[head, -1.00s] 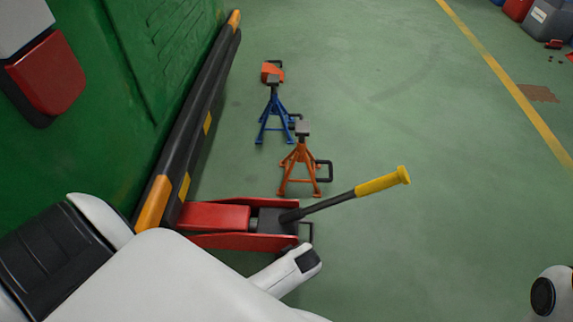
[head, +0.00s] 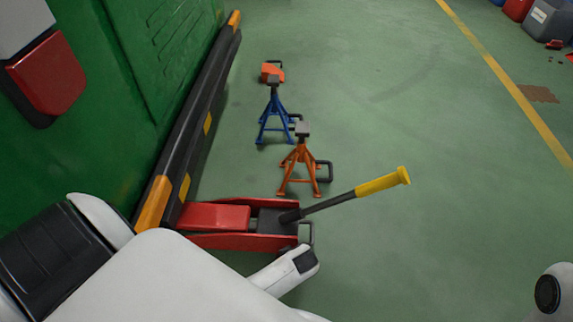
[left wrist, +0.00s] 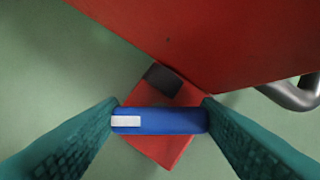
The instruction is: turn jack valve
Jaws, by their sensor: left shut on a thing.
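The red floor jack (head: 215,216) lies by the green vehicle's side, with its black handle and yellow grip (head: 382,182) slanting up to the right. In the left wrist view the jack's red side wall (left wrist: 220,35) fills the top. My left gripper (left wrist: 158,120) is shut on the blue valve (left wrist: 165,121), a bar with a white mark at its left end. The valve spans between the two teal fingers, in front of a small red block (left wrist: 165,152). In the head view my left arm hides the valve and fingers. My right gripper is out of view.
An orange jack stand (head: 300,165) and a blue jack stand (head: 273,115) stand beyond the jack, with an orange object (head: 272,71) behind them. The vehicle's black side rail (head: 205,110) runs along the left.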

